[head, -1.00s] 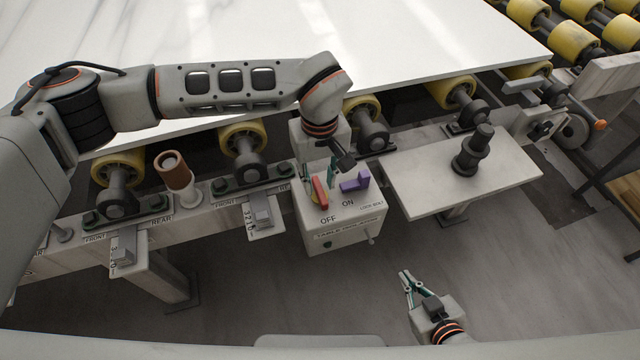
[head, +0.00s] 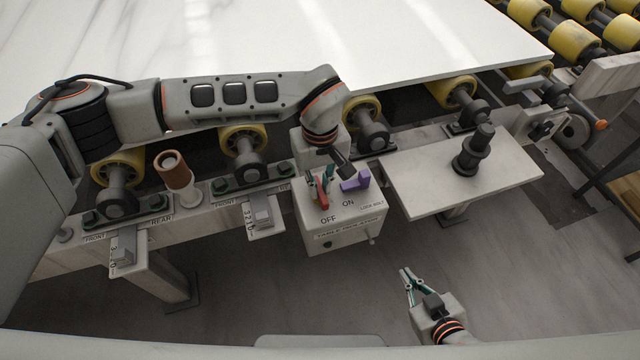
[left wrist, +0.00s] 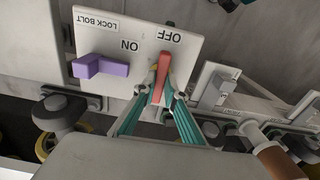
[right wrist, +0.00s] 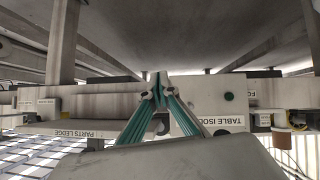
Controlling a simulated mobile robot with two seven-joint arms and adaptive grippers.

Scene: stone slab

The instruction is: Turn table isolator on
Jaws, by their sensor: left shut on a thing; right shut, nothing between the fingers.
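The table isolator box (head: 345,232) is a pale box with a red handle (head: 323,198) and a purple lock bolt (head: 356,184) on top. OFF and ON labels are printed there. The red handle points toward OFF in the left wrist view (left wrist: 163,72), with a little yellow at its base. My left gripper (head: 320,188) is shut on the red handle, with one teal finger on each side. The purple bolt also shows in the left wrist view (left wrist: 98,67), apart from the fingers. My right gripper (head: 406,274) is shut and empty, low in front of the box.
A parts ledge (head: 425,190) with a dark knobbed part (head: 475,150) stands right of the box. A small lever plate (head: 264,218) and a brown-capped post (head: 174,172) are to the left. The white slab (head: 420,40) lies behind on yellow rollers. The floor in front is clear.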

